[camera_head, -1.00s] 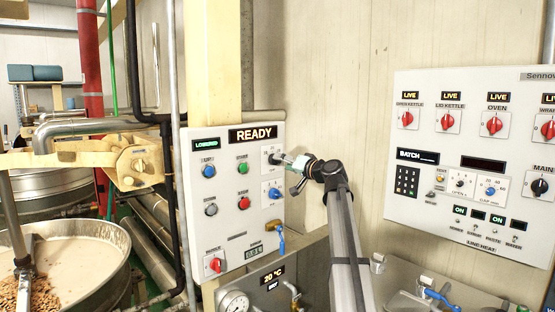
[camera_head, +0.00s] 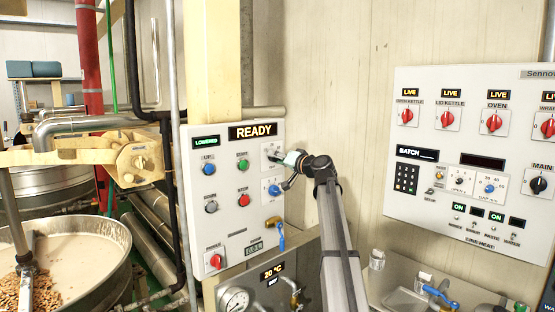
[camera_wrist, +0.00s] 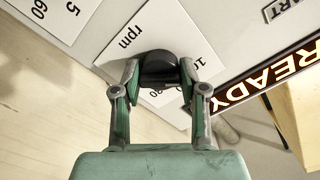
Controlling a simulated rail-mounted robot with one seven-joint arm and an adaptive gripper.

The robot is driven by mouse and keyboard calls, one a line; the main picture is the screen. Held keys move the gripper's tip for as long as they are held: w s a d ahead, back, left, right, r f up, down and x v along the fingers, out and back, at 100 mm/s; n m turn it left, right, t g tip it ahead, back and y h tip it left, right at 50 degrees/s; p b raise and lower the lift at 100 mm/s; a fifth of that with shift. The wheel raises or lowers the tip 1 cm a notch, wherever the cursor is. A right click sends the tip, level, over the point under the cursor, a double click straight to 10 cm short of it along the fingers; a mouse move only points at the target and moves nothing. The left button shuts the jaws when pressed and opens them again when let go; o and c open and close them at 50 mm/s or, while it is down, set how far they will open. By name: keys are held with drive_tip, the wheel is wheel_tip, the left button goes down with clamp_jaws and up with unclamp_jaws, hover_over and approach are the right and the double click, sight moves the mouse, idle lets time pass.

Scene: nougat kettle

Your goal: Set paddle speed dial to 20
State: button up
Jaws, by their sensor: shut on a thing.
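The paddle speed dial (camera_wrist: 158,62) is a dark round knob on a white plate marked "rpm" in the wrist view. My gripper (camera_wrist: 158,80) is shut on it, one finger on each side. The gripper and wrist cover much of the scale and the pointer, so the setting cannot be read. In the head view my gripper (camera_head: 280,157) is at the upper right of the white control panel (camera_head: 226,140), and the dial is mostly hidden behind it.
The "READY" display (camera_head: 253,131) is just above the dial plate. A blue dial (camera_head: 274,190) is below it, and green (camera_head: 242,165) and red (camera_head: 243,200) buttons are to its left. A second panel (camera_head: 470,220) stands at right. A kettle (camera_head: 75,260) stands at left.

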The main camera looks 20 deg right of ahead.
drive_tip(key=shift+m, duration=0.4)
drive_tip(key=m, duration=0.4)
drive_tip(key=shift+r, duration=0.15)
drive_tip(key=shift+m+p, duration=1)
drive_tip(key=shift+m, duration=1.5)
drive_tip(key=shift+w, duration=0.1)
drive_tip(key=o, duration=1.1)
drive_tip(key=v, duration=1.2)
